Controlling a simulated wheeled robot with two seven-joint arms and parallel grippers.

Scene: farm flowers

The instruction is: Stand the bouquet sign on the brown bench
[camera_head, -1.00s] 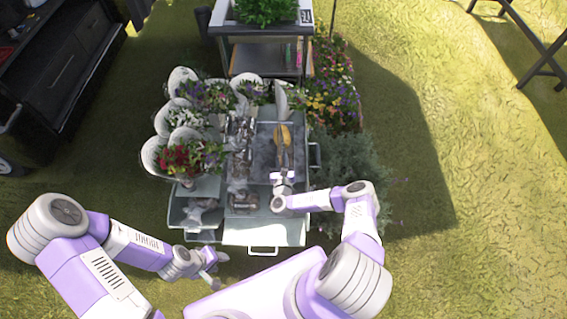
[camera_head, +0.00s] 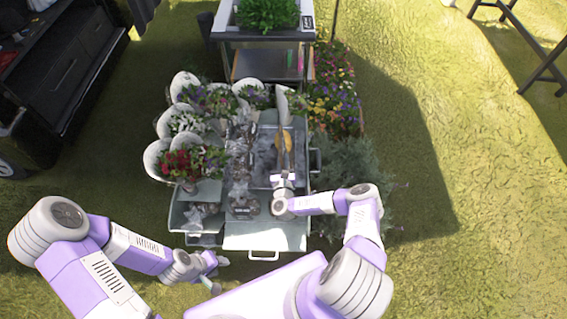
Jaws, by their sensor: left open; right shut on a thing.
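My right gripper (camera_head: 283,178) is over the grey cart, shut on a thin upright thing (camera_head: 282,118) that reaches away from it and shows nearly edge-on. I cannot tell from its face whether this is the bouquet sign. A yellow patch (camera_head: 286,144) shows beside it. My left gripper (camera_head: 217,273) is open and empty, low in front of the cart's left side. I cannot make out a brown bench for certain; a brown shelf (camera_head: 265,65) shows under the planter at the back.
White-wrapped bouquets (camera_head: 160,155) crowd the cart's left side. The cart's front tray (camera_head: 265,238) is bare. Flowering plants (camera_head: 335,90) and a grey-green bush (camera_head: 345,170) stand right of it. A dark cabinet (camera_head: 65,80) is at left, dark trestle legs (camera_head: 540,65) at far right. Open grass lies between.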

